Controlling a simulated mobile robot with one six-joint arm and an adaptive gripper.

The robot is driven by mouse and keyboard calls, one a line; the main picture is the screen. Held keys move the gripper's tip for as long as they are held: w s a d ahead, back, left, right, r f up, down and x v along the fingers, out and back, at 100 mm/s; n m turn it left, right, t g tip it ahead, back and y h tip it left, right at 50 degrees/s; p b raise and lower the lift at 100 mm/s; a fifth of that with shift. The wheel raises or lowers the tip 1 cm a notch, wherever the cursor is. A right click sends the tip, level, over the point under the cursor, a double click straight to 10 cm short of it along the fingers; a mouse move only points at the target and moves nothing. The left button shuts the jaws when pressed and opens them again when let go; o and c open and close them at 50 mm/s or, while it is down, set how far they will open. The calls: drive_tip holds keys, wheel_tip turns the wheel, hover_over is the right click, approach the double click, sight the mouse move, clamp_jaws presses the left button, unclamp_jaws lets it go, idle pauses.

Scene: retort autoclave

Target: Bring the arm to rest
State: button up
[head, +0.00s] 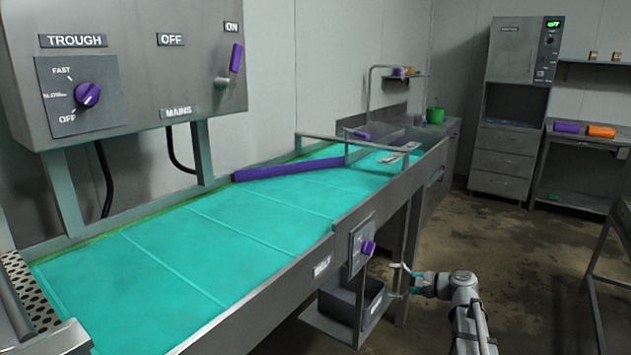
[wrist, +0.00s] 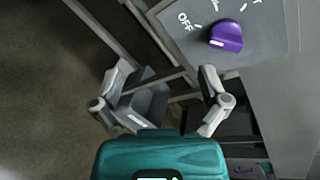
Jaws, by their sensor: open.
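My gripper (head: 405,280) is at the lower right of the head view, beside the trough's front side and just right of a small panel with a purple knob (head: 368,247). In the wrist view my gripper (wrist: 168,92) has its two fingers spread wide with nothing between them. The purple knob (wrist: 226,37) shows ahead of the fingers at the upper right, next to the word OFF. The fingers look apart from the knob. My arm reaches in from the bottom right of the head view.
A grey bin (head: 352,300) sits on a low shelf under the panel, close to my gripper. The teal-lined trough (head: 190,260) runs along the left. A wall box (head: 130,65) carries a speed knob (head: 87,94) and a purple lever (head: 236,58). Open floor (head: 490,235) lies to the right.

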drive_tip(key=s+a+f+n+g+h, duration=0.4)
drive_tip(key=s+a+f+n+g, duration=0.15)
drive_tip(key=s+a+f, duration=0.2)
drive_tip(key=s+d+f+n+g+h, duration=0.1)
drive_tip(key=s+f+n+h, duration=0.25)
drive_tip(key=s+h, duration=0.2)
drive_tip(key=s+d+f+n+g+h, duration=0.1)
drive_tip(key=s+f+n+g+h, duration=0.2)
drive_tip(key=s, duration=0.4)
wheel_tip(320, 180, up, 19)
drive_tip(key=n+t+p, duration=0.1)
drive_tip(key=p, duration=1.8)
drive_tip(key=shift+w+d+r+h+p, duration=0.15)
drive_tip(key=shift+w+r+h+p, duration=0.05)
drive_tip(key=shift+h+p, duration=0.15)
drive_tip(key=shift+t, duration=0.25)
